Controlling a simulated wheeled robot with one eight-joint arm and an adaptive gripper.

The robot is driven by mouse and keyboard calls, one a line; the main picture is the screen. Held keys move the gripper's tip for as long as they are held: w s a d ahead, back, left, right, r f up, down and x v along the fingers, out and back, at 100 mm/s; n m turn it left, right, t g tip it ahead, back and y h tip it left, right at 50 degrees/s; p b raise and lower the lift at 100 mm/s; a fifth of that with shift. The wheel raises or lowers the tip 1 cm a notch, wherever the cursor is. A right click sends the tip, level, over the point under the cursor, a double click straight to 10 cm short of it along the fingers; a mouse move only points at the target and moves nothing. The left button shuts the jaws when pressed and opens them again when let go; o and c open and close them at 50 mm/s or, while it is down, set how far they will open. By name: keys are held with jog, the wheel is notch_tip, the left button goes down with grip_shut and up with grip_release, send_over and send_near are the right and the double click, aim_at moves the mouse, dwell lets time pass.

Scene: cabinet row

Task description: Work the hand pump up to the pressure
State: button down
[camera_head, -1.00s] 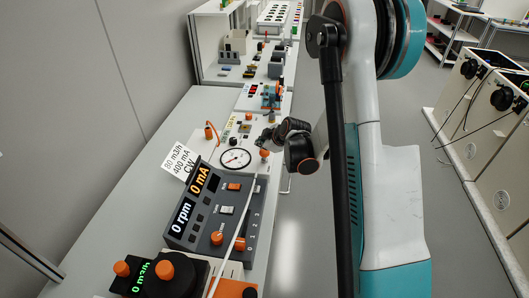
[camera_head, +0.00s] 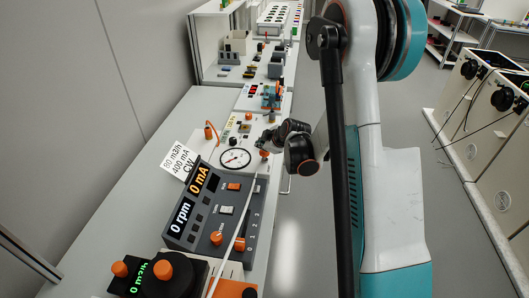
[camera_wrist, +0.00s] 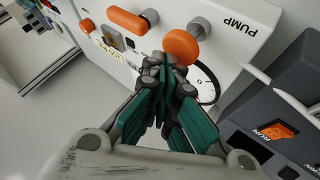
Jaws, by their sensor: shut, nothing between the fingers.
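The white pump panel shows in the wrist view (camera_wrist: 225,50), marked PUMP. A round orange knob (camera_wrist: 181,46) on a grey stem stands near that word. A longer orange handle (camera_wrist: 128,22) is beside it. A round pressure gauge is largely hidden behind my gripper there; its dial shows whole in the head view (camera_head: 235,159), too small to read. My gripper (camera_wrist: 165,65) is shut and empty, its tips close to the orange knob; I cannot tell whether they touch. In the head view my gripper (camera_head: 266,141) is just above the orange knob (camera_head: 264,153).
A dark control box (camera_head: 210,210) reading 0 rpm and 0 mA stands in front of the panel, with a white card (camera_head: 180,161) behind it. A pale rod (camera_head: 235,235) crosses the box's right side. More equipment (camera_head: 250,65) stands farther back. Bare bench lies left.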

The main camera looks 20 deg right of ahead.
aim_at(263, 152)
jog(key=shift+f+b, duration=0.95)
jog(key=shift+f, duration=0.1)
dwell(0.9)
jog(key=shift+r, duration=0.1)
jog(key=shift+r+p, duration=0.95)
jog(key=shift+r, duration=0.45)
jog(key=shift+r, duration=0.1)
jog(key=shift+r+p, duration=1.45)
jog(key=shift+r, duration=1)
